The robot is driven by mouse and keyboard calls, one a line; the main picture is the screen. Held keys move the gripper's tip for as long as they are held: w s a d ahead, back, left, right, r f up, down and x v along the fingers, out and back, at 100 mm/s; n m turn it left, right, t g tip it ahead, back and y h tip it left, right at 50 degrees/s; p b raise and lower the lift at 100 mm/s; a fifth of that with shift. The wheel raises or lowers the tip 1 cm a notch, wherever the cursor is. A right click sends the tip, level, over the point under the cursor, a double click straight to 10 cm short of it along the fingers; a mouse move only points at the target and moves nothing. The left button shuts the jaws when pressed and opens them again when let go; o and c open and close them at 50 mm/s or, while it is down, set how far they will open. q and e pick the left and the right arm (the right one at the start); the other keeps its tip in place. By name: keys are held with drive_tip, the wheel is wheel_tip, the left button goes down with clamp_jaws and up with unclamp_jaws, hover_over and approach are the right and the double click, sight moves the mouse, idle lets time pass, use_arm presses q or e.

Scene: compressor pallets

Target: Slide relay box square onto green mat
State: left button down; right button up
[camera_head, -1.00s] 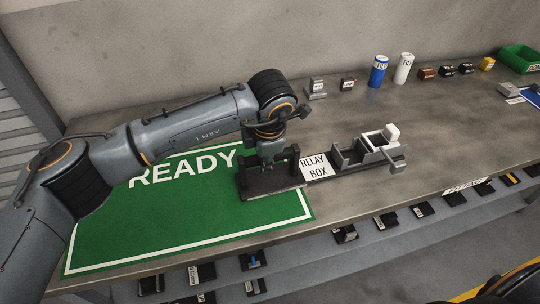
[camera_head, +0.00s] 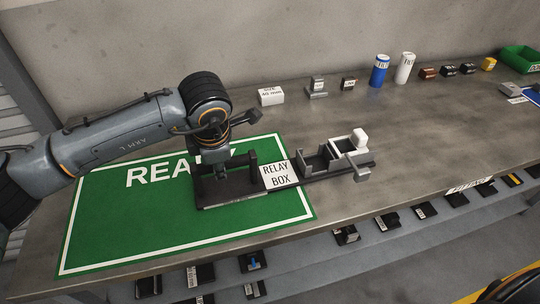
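The relay box (camera_head: 278,175) is a long dark tray with a white "RELAY BOX" label, a black handle frame at its left end and grey and white compartments at its right. Its left part lies over the green mat (camera_head: 130,235), marked "READY". Its right part extends past the mat's right edge onto the bare table. The box is slightly tilted relative to the mat's border. My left gripper (camera_head: 216,165) is at the handle frame and appears shut on it; the fingertips are partly hidden. The arm covers part of the lettering. My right gripper is not in view.
A white box (camera_head: 271,96), a small grey device (camera_head: 317,88), a blue can (camera_head: 379,71) and a white can (camera_head: 404,68) stand along the back wall. A green bin (camera_head: 520,60) is at far right. Several small parts lie on a lower shelf. The table (camera_head: 420,130) right of the box is clear.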

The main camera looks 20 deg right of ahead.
use_arm(q)
drive_tip(key=a+b, duration=0.2)
drive_tip(key=a, duration=0.5)
drive_tip(key=shift+f, duration=0.2)
drive_tip(key=a+b, duration=0.1)
drive_tip(key=a, duration=0.3)
drive_tip(key=shift+a, duration=0.1)
drive_tip(key=shift+a+f+b, duration=0.1)
drive_tip(key=shift+a+b, duration=0.25)
drive_tip(key=shift+a, duration=1.25)
drive_tip(key=shift+a+b, duration=0.35)
drive_tip(key=shift+a, duration=0.4)
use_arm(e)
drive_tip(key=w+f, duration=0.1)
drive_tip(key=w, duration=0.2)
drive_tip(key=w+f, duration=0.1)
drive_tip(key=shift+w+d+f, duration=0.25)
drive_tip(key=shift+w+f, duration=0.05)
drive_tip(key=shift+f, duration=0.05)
use_arm(q)
drive_tip(key=c, duration=1.1)
unclamp_jaws()
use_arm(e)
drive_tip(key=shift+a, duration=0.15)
